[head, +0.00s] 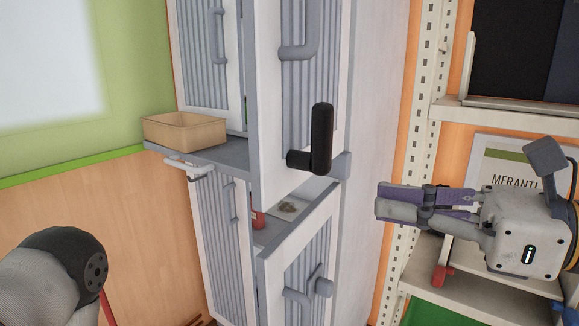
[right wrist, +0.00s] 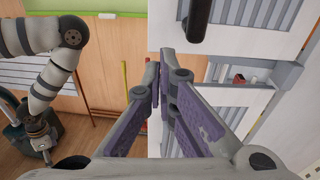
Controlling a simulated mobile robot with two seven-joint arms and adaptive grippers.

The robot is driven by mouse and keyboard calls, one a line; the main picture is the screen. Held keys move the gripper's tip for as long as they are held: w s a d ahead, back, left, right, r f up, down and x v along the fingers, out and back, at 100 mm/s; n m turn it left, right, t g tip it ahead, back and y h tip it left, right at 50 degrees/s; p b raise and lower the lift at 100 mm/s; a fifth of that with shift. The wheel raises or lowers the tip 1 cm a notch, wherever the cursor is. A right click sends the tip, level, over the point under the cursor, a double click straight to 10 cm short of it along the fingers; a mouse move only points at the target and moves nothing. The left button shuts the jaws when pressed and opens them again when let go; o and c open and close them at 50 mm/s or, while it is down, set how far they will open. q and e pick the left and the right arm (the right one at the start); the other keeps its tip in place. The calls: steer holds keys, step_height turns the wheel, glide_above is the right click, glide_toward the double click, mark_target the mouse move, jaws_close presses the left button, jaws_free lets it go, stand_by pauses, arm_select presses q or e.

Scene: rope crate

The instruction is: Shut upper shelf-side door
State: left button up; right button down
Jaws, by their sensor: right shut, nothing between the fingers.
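The upper shelf-side door (head: 268,125) is the white door with a grey ribbed panel on the cabinet's right half in the head view. It stands ajar, swung outward, with its free edge on the left.
The lower shelf-side door (head: 262,285) is also ajar. A tan box (head: 184,131) sits on a grey ledge left of the door. A metal shelf rack (head: 500,114) with a MERANTI sign (head: 508,180) stands right, behind my right gripper.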

step_height(320, 180, up, 2)
steer(key=r+y, duration=0.1)
steer(key=b, duration=0.4)
glide_toward(268, 160)
steer(key=b+x, duration=0.1)
steer(key=x, duration=0.4)
steer(key=shift+a+f, duration=0.15)
steer(key=shift+a, duration=0.25)
arm_select(q)
steer(key=s+f+g, duration=0.2)
steer(key=s+f, duration=0.4)
steer(key=shift+s+f+g, duration=0.2)
steer(key=shift+s+g, duration=0.05)
steer(key=shift+g, duration=0.05)
arm_select(e)
steer(key=shift+w+a+r, duration=0.2)
steer(key=shift+w+a, duration=0.15)
steer(key=shift+a, duration=0.2)
arm_select(q)
steer(key=shift+a, duration=0.15)
arm_select(e)
steer(key=shift+w+a, duration=0.1)
steer(key=shift+w, duration=0.05)
